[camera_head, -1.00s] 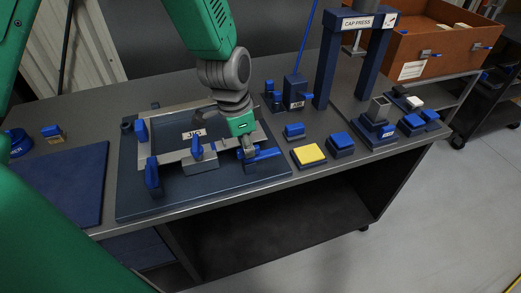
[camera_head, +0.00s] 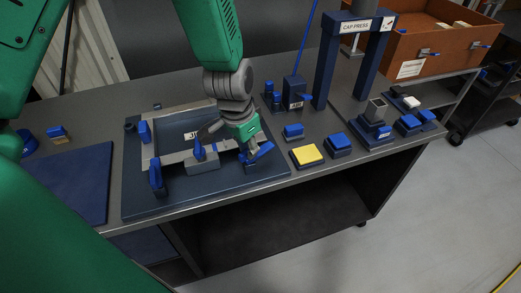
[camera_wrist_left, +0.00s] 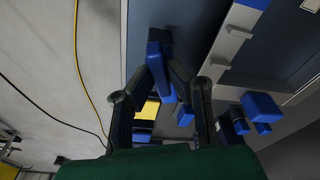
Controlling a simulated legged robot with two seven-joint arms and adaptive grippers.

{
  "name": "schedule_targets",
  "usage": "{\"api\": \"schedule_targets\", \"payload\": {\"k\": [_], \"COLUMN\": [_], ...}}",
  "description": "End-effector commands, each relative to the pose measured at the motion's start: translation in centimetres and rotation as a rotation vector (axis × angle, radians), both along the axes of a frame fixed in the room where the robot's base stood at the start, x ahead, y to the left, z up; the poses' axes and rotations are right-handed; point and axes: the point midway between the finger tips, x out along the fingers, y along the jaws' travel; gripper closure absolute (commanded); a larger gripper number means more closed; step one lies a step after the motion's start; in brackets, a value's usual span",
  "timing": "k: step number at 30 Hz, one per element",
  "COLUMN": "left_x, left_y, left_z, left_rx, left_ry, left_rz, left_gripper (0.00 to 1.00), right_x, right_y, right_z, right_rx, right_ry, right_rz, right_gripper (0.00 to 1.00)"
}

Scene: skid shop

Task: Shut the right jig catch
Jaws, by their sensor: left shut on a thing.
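The blue jig (camera_head: 200,195) lies on the bench, with a pale frame and several blue catches. The right jig catch (camera_head: 262,151) has a blue lever at the jig's right side, slanting up to the right. My left gripper (camera_head: 249,150) is at this catch, partly hiding its base. In the left wrist view, the fingers of my left gripper (camera_wrist_left: 162,68) close in on the blue lever (camera_wrist_left: 159,85), which sits between them. A middle catch (camera_head: 198,150) and a front left catch (camera_head: 156,177) stand upright. My right gripper is not visible.
A yellow pad (camera_head: 306,155) and blue blocks (camera_head: 337,144) sit right of the jig. The cap press (camera_head: 355,45) and a blue post block (camera_head: 294,90) stand behind. A blue mat (camera_head: 70,185) lies left. The bench's front edge runs close by.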

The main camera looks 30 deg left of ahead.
Motion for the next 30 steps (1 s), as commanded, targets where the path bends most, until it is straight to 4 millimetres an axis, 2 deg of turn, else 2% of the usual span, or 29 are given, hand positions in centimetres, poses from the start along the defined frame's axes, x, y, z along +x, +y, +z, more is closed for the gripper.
{"api": "schedule_targets", "payload": {"k": [7, 21, 30], "left_x": [0.1, 0.2, 0.2], "left_y": [0.0, 0.0, 0.0], "left_z": [0.2, 0.2, 0.1], "left_rx": [0.002, 0.002, 0.001], "left_ry": [-0.004, -0.006, -0.007], "left_rz": [0.047, 0.376, 0.4], "left_gripper": [1.0, 1.0, 1.0], "right_x": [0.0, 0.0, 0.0], "right_y": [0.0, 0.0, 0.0], "right_z": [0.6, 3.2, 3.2], "right_rx": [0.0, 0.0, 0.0], "right_ry": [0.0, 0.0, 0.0], "right_rz": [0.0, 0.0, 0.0], "right_gripper": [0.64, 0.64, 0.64]}}
